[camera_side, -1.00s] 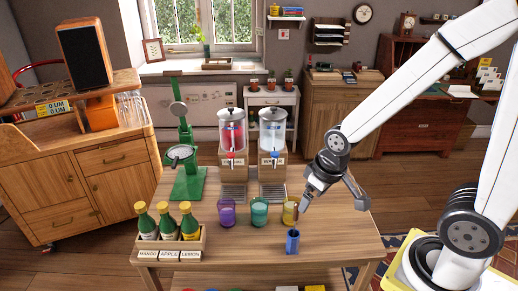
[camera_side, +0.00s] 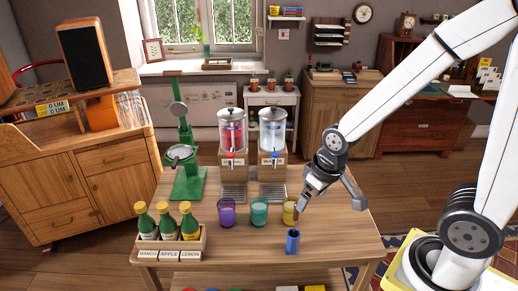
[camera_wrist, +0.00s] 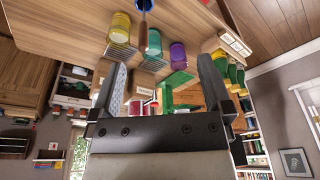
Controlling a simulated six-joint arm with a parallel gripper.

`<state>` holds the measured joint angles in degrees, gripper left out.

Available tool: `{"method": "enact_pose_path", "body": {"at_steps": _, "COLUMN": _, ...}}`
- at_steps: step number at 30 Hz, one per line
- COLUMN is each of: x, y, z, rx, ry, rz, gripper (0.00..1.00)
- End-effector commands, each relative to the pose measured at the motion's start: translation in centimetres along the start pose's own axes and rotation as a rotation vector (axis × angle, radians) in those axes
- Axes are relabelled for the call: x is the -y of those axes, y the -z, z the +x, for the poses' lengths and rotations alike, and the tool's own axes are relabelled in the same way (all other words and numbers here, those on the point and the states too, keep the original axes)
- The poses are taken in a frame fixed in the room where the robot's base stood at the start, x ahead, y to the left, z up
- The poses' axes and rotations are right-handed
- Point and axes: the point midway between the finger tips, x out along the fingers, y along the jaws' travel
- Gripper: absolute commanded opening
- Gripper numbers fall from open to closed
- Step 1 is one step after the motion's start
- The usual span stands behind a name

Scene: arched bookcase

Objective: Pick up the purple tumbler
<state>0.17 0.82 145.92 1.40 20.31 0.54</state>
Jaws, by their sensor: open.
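The purple tumbler (camera_side: 227,213) stands upright on the wooden table (camera_side: 330,245), left of the teal tumbler (camera_side: 259,211) and the yellow tumbler (camera_side: 290,211). In the wrist view the purple tumbler (camera_wrist: 178,56) shows beyond the fingers, toward the right one. My gripper (camera_side: 328,206) hangs above the right part of the table, right of the yellow tumbler and well apart from the purple one. In the wrist view its two fingers (camera_wrist: 160,82) are spread wide with nothing between them.
A blue container (camera_side: 292,241) stands near the table's front edge. A crate of bottles (camera_side: 170,246) sits front left. Two drink dispensers (camera_side: 232,145) and a green press (camera_side: 186,170) stand behind the tumblers. The table's right side is clear.

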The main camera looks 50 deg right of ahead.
Motion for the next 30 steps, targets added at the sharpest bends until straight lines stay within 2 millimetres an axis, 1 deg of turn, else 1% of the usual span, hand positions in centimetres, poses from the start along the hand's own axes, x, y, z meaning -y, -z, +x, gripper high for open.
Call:
{"method": "enact_pose_path", "body": {"at_steps": 5, "x": 0.2, "y": 1.2, "z": 0.9, "rx": 0.03, "ry": 0.03, "rz": 0.145, "gripper": 1.0}}
{"method": "enact_pose_path", "body": {"at_steps": 11, "x": 0.8, "y": 3.8, "z": 3.0, "rx": 0.09, "ry": 0.096, "rz": 0.449, "gripper": 1.0}}
{"method": "enact_pose_path", "body": {"at_steps": 20, "x": 1.7, "y": 8.5, "z": 7.4, "rx": 0.2, "ry": 0.219, "rz": 0.982, "gripper": 1.0}}
{"method": "enact_pose_path", "body": {"at_steps": 30, "x": 1.8, "y": 14.2, "z": 13.3, "rx": 0.329, "ry": 0.381, "rz": 1.571, "gripper": 1.0}}
